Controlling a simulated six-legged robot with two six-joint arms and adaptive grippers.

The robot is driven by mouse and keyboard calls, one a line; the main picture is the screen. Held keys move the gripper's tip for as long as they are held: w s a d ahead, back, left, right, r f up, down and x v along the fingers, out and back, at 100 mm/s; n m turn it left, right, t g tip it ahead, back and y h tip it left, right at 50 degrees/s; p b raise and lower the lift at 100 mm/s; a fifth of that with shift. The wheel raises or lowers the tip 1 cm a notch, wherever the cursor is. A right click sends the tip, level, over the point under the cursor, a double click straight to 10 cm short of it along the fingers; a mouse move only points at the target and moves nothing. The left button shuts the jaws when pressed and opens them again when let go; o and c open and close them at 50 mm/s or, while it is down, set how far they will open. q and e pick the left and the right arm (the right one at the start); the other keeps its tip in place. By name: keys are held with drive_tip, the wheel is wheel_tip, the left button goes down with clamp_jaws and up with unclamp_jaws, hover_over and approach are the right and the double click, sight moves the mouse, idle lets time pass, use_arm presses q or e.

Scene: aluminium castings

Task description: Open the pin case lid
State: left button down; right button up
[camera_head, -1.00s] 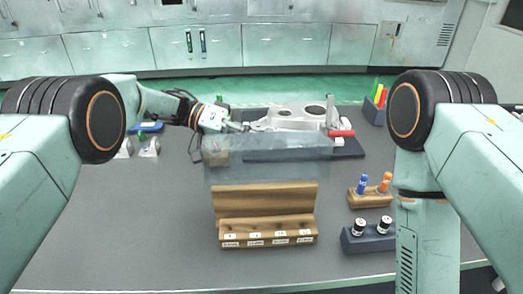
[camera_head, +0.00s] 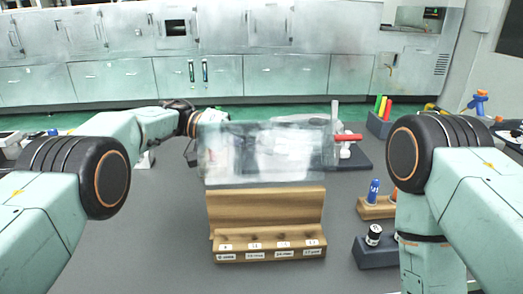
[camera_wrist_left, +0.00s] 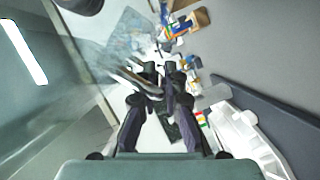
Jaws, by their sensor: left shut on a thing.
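The wooden pin case (camera_head: 267,208) stands on the grey table in the head view, with a row of labelled holes along its front. Its clear lid (camera_head: 265,160) stands raised above the wooden back. My left gripper (camera_head: 212,128) is at the lid's upper left corner, partly seen through the clear sheet. It is shut on the lid. In the left wrist view its two fingers (camera_wrist_left: 156,78) are close together, and the thin clear edge between them is hard to make out. My right arm shows at the right, but its gripper is out of view.
To the right are a wooden block (camera_head: 376,208) with a blue bottle (camera_head: 374,190) and a dark holder (camera_head: 377,254). Coloured markers (camera_head: 382,106) stand at the back right.

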use_arm(q)
drive_tip(key=shift+w+r, duration=0.15)
drive_tip(key=shift+r, duration=0.1)
drive_tip(key=c, duration=1.8)
unclamp_jaws()
drive_tip(key=shift+o, duration=0.5)
drive_tip(key=shift+f, duration=0.25)
